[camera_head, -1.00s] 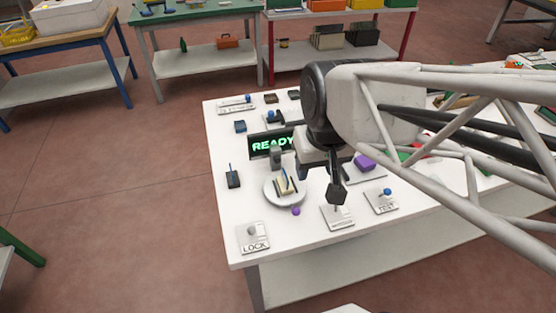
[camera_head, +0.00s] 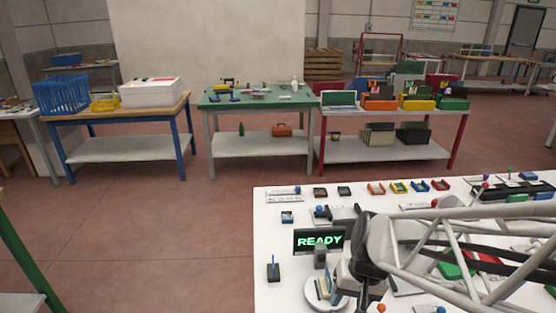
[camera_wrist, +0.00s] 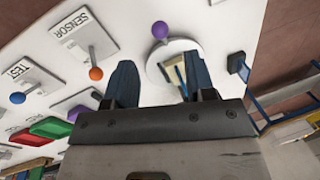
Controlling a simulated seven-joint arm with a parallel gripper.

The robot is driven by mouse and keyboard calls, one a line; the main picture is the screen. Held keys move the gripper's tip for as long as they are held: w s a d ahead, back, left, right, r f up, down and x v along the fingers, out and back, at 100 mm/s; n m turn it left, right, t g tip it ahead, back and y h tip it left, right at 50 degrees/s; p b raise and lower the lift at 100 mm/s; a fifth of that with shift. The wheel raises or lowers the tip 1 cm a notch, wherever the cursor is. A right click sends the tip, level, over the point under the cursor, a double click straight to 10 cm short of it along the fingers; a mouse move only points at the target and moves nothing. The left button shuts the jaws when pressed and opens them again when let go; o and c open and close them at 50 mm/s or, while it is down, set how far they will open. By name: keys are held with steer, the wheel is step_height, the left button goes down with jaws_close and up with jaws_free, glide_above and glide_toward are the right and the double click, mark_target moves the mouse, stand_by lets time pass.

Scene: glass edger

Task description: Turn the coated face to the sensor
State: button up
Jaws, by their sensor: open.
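A round white plate (camera_head: 312,296) stands on the white bench below the lit READY display, cut by the lower frame edge. A small upright holder with a thin pane (camera_head: 325,287) stands on it. In the wrist view, the plate (camera_wrist: 198,46) and pane (camera_wrist: 180,72) show beside and partly behind the right finger. Which face of the pane is coated cannot be told.
The wrist view shows a SENSOR panel (camera_wrist: 70,32) with an orange knob (camera_wrist: 95,73), and a TEST panel (camera_wrist: 28,78) with a blue knob (camera_wrist: 17,97). The READY display (camera_head: 319,241) stands behind the plate. A dark block (camera_head: 273,272) with an upright rod is left of it.

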steer(key=shift+f, duration=0.1)
steer(key=shift+w+a+f, duration=0.1)
steer(key=shift+a+f, duration=0.15)
steer(key=shift+f, duration=1)
steer(key=shift+s+a+f, duration=0.1)
steer(key=shift+a+f, duration=0.1)
steer(key=shift+f, duration=1.05)
steer(key=shift+w+a+f, duration=0.1)
steer(key=shift+a+f, duration=0.15)
steer(key=shift+f, duration=1)
jaws_close()
